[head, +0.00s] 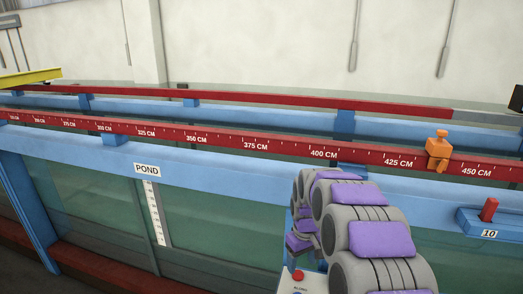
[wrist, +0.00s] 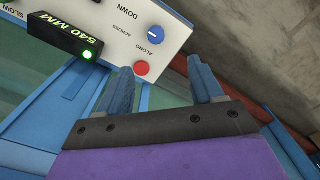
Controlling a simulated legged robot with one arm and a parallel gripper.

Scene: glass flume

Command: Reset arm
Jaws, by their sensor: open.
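My gripper (wrist: 166,90) shows in the wrist view with two blue fingers spread apart and nothing between them. A white control panel (wrist: 110,35) lies beyond the fingertips, with a red button (wrist: 141,68) and a blue knob (wrist: 156,34) just beyond the left finger.
The flume's red scale rail (head: 260,143) runs across, with an orange figure-like piece (head: 438,151) near 440 CM. A blue block marked 10 (head: 488,222) with a red peg sits at right. A black 540 MM display (wrist: 66,38) with a lit green light stands at the panel.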

